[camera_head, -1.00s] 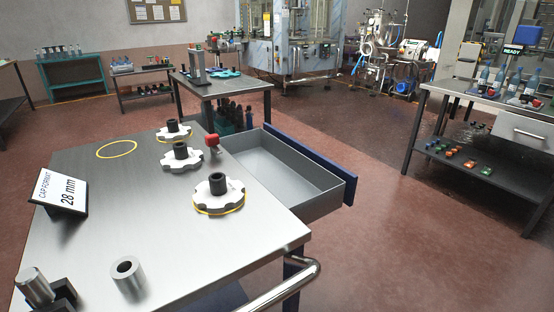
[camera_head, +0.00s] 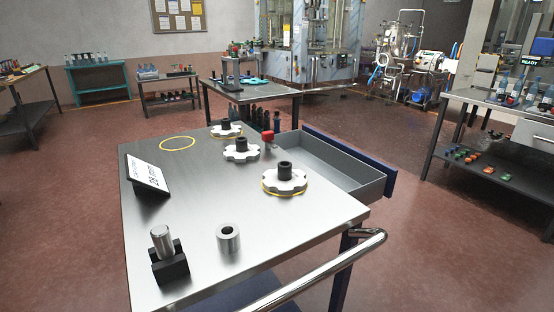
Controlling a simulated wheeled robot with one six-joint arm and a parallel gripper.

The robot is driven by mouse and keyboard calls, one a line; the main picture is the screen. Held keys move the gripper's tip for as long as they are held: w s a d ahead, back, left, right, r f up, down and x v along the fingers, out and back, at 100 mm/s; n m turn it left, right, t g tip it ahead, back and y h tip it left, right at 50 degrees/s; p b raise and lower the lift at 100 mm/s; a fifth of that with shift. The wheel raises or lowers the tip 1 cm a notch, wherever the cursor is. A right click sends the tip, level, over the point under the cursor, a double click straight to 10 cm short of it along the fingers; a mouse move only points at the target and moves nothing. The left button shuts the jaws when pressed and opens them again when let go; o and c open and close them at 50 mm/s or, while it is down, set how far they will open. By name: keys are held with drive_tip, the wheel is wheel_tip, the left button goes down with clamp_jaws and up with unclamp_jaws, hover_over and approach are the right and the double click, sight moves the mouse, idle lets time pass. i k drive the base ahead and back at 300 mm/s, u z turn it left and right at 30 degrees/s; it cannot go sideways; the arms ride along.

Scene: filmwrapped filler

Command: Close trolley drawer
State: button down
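The trolley (camera_head: 200,200) stands in front of me with a bare metal top. Its grey drawer (camera_head: 345,172) is pulled out on the right side, with a dark blue front panel (camera_head: 352,160). The part of the drawer interior that shows looks empty; its near part is hidden behind the trolley top. My gripper is not in view.
On the trolley are several white star wheels (camera_head: 285,180), a red-topped knob (camera_head: 268,137), a sign (camera_head: 148,175), a metal ring (camera_head: 228,238) and a black block with a cylinder (camera_head: 168,256). A handle rail (camera_head: 325,270) juts out in front. Open floor lies right of the drawer.

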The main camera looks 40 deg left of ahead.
sight(366, 178)
drive_tip(key=u, duration=0.15)
drive_tip(key=i, duration=3.6)
drive_tip(key=u, duration=1.9)
drive_tip(key=i, duration=0.35)
drive_tip(key=u, duration=0.9)
